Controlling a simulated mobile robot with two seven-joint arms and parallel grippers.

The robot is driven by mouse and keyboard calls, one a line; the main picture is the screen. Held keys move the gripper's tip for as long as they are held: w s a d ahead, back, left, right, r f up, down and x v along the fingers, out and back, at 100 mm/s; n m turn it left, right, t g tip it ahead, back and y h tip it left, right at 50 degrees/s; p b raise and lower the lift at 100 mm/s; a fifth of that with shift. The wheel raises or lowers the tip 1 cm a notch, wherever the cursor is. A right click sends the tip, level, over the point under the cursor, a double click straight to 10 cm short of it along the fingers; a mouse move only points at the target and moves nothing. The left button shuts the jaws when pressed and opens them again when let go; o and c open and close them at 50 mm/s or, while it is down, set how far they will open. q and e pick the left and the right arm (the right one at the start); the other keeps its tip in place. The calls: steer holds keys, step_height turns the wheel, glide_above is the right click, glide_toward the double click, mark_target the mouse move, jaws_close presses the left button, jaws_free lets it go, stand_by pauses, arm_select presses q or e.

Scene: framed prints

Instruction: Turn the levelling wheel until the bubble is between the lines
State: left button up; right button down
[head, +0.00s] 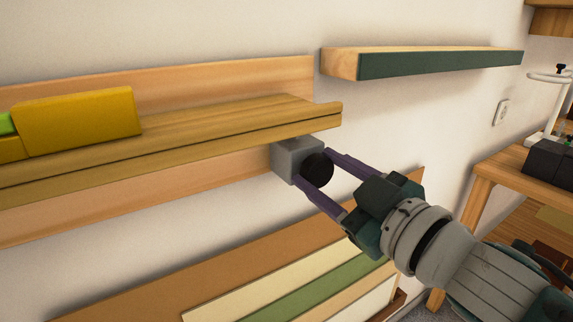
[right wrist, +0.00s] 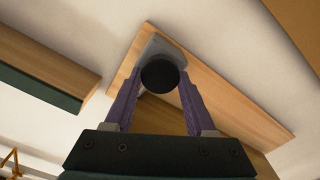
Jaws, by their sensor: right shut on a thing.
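The levelling wheel (head: 321,168) is a round black knob on a grey block (head: 286,158) under the right end of a wooden shelf (head: 225,122). It also shows in the right wrist view (right wrist: 160,75). My right gripper (head: 313,167) is shut on the wheel, with one purple finger on each side. A yellow spirit level (head: 80,120) lies on the shelf at the left. A bit of its bright green vial (head: 5,124) shows at the left picture edge; the bubble and lines are out of view. My left gripper is not in view.
A second shelf with a dark green front (head: 440,64) is on the wall above and right. A striped framed print (head: 300,290) is below. A wooden table (head: 490,170) with a dark box (head: 550,157) and a white stand (head: 556,105) is at the right.

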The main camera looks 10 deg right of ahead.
stand_by(0.4)
steer(key=shift+c, duration=1.1)
jaws_free()
steer(key=shift+s+d, duration=0.1)
steer(key=shift+s, duration=0.15)
steer(key=v, duration=0.9)
steer(key=shift+s+p, duration=0.2)
steer(key=shift+p, duration=0.2)
steer(key=shift+d, duration=0.1)
